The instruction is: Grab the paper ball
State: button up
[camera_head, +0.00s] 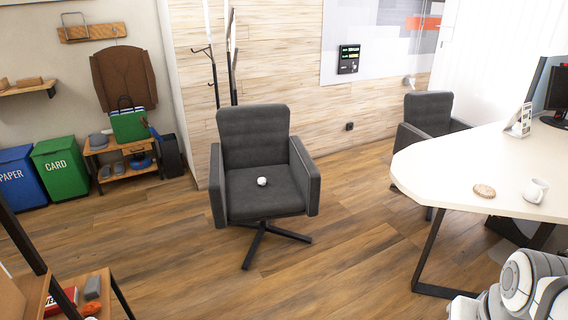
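A small white paper ball (262,181) lies on the seat of the dark grey swivel chair (262,203) in the middle of the view. Nothing touches it except the seat. Part of my white arm shows at the bottom right corner, far from the ball. My gripper itself is not in view, so I cannot see its fingers.
A white table (440,170) with a cookie (484,191) and a mug (536,190) stands at right, a second grey chair (428,115) behind it. Blue (20,178) and green (62,168) bins stand at left. Shelving fills the lower left. Wooden floor (345,240) is clear around the middle chair.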

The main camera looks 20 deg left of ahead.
aim_at(262, 180)
jog(key=u, duration=0.65)
jog(key=i, duration=0.95)
jog(key=u, duration=0.5)
jog(key=k, duration=0.9)
jog(key=u, duration=0.05)
jog(key=i, duration=2)
jog(key=z, duration=0.4)
jog(key=i, duration=1.55)
jog(key=z, duration=0.15)
